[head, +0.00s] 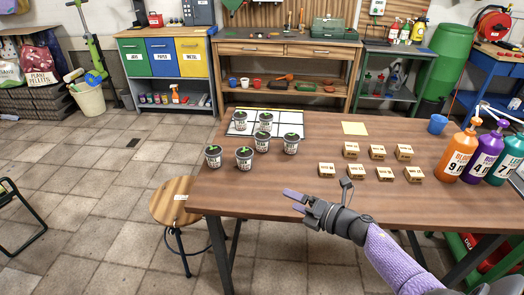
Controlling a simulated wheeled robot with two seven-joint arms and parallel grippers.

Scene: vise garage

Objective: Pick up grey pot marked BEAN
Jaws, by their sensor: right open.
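Several small grey pots with green sprouts and white labels stand upright at the left of the wooden table. Two are at the front, a front-left pot (213,156) and a front pot (244,158). Others are a right pot (291,144), a middle pot (262,141), and back pots (239,121) and (265,122) on a white grid sheet. The labels are too small to tell which reads BEAN. My right gripper (292,201) is open and empty over the table's front edge, pointing left, apart from the pots. My left gripper is out of view.
Several small cardboard boxes (357,172) stand in two rows right of the pots. Large orange, purple and teal bottles (457,154) and a blue cup (437,124) stand at the right. A yellow sheet (354,128) lies behind. A stool (175,200) stands at the table's left.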

